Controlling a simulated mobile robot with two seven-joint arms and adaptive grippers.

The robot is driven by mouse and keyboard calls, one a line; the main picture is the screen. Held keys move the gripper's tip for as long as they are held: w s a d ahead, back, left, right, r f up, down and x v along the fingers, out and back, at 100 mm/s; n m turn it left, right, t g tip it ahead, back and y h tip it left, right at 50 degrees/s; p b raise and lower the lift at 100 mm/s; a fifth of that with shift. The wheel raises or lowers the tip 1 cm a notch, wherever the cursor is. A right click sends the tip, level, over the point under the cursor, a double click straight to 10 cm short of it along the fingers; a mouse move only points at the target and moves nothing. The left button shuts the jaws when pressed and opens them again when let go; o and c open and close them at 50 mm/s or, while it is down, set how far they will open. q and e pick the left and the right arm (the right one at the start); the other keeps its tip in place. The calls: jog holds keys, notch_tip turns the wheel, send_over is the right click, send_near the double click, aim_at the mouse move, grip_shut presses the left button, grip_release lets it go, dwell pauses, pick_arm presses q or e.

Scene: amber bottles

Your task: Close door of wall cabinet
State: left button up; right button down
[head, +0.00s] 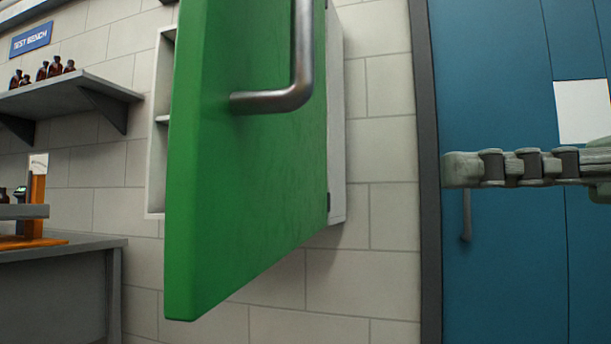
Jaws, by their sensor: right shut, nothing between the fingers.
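The green door (245,180) of the wall cabinet stands open and swings out toward me, filling the middle of the head view. A bent metal handle (303,60) is on its face. Behind it the white cabinet body (336,120) shows on the right, and its open front with a shelf (160,120) shows on the left. The door hides most of the inside. My right gripper (462,169) is at the right, shut and empty, pointing left, apart from the door in the picture. My left gripper is not in view.
A wall shelf (70,94) with several amber bottles (42,72) is at upper left. A grey bench (60,255) with an orange stand (38,200) is at lower left. A blue door (500,290) with a dark frame stands behind my right gripper.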

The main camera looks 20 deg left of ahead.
aim_at(253, 173)
jog(key=a, duration=0.4)
jog(key=s+a, duration=0.1)
jog(key=a, duration=0.7)
jog(key=shift+s+a, duration=0.1)
jog(key=shift+s, duration=0.15)
jog(key=shift+a, duration=0.5)
jog(key=shift+a, duration=0.1)
